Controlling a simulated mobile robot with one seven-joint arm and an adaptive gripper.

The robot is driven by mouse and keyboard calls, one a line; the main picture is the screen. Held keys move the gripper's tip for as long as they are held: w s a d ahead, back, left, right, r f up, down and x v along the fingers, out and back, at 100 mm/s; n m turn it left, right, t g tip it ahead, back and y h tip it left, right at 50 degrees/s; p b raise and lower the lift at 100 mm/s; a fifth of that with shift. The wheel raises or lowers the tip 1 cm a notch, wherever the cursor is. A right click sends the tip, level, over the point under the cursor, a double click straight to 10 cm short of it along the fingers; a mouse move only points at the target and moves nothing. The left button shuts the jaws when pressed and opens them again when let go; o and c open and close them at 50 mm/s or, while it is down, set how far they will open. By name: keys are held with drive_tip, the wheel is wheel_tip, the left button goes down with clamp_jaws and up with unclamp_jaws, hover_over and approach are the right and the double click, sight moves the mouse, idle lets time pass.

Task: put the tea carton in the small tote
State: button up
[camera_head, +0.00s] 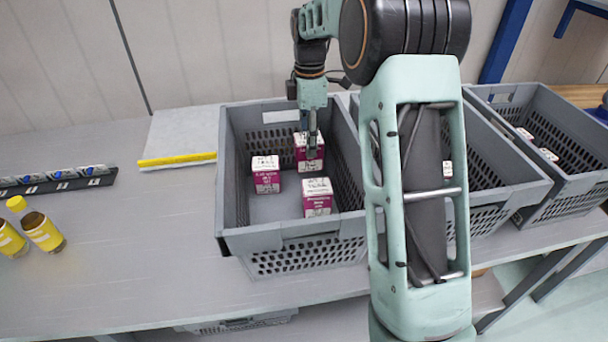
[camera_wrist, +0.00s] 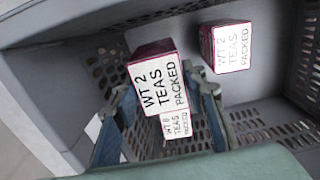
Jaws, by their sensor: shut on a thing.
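My gripper (camera_head: 311,142) reaches down into the left grey tote (camera_head: 292,233). It is shut on a white and magenta tea carton (camera_head: 309,164) near the tote's back wall. In the wrist view, the carton (camera_wrist: 157,82) sits between the two fingertips (camera_wrist: 167,97), its label reading TEAS PACKED. It looks nearer to the camera than the other cartons; I cannot tell whether it is clear of the floor. A second tea carton (camera_head: 266,178) stands to its left and a third (camera_head: 317,201) stands in front. No tote is clearly marked as the small one.
A middle grey tote (camera_head: 515,188), partly hidden by my arm, holds a carton (camera_head: 447,169). A right grey tote (camera_head: 572,198) holds small white-topped cartons (camera_head: 548,154). Yellow-labelled bottles (camera_head: 43,232) and a dark rack (camera_head: 60,180) stand at left.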

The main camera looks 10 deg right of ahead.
drive_tip(key=shift+f, duration=3)
drive_tip(key=shift+f, duration=0.15)
drive_tip(key=o, duration=1.3)
drive_tip(key=shift+o, duration=0.2)
wheel_tip(320, 180, up, 12)
drive_tip(key=shift+r+p, duration=0.15)
drive_tip(key=shift+p, duration=0.15)
